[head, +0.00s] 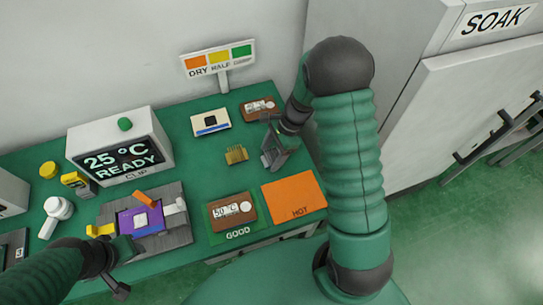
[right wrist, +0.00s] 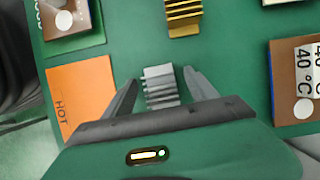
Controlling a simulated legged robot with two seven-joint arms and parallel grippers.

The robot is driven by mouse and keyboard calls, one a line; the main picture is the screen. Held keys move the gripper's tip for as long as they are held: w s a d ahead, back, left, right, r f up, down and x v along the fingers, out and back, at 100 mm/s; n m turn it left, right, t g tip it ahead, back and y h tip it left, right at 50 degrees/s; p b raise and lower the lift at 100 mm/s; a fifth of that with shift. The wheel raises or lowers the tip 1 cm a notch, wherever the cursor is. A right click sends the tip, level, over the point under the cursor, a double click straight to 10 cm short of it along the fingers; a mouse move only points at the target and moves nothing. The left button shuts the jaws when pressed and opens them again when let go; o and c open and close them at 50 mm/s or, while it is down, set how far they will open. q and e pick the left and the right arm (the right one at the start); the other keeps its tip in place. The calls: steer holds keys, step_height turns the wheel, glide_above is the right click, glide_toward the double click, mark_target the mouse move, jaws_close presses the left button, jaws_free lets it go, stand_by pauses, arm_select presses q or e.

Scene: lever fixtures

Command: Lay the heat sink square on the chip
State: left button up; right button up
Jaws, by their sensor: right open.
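A grey finned heat sink (right wrist: 160,88) lies between the spread fingers of my right gripper (right wrist: 161,76), with a narrow gap on each side. In the head view my right gripper (head: 274,150) is low over the table and mostly hides that heat sink. A gold finned heat sink (head: 236,154) stands to its left; it also shows in the right wrist view (right wrist: 183,16). The pale square chip (head: 141,220) sits on a purple board (head: 155,226) in a grey fixture with orange and white levers. My left gripper (head: 121,275) is at the fixture's front edge; its jaw opening is unclear.
Brown 50 °C block (head: 234,212) lies on the green GOOD pad, beside the orange HOT pad (head: 296,196). Another brown block (head: 258,108) and a white chip card (head: 210,122) lie behind. The 25 °C READY box (head: 121,147) stands behind the fixture. SOAK cabinet (head: 440,110) is right.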

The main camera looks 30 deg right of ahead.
steer(key=c, duration=0.4)
steer(key=shift+d, duration=0.3)
steer(key=c, duration=0.8)
jaws_close()
steer(key=shift+a, duration=0.1)
steer(key=shift+r, duration=0.1)
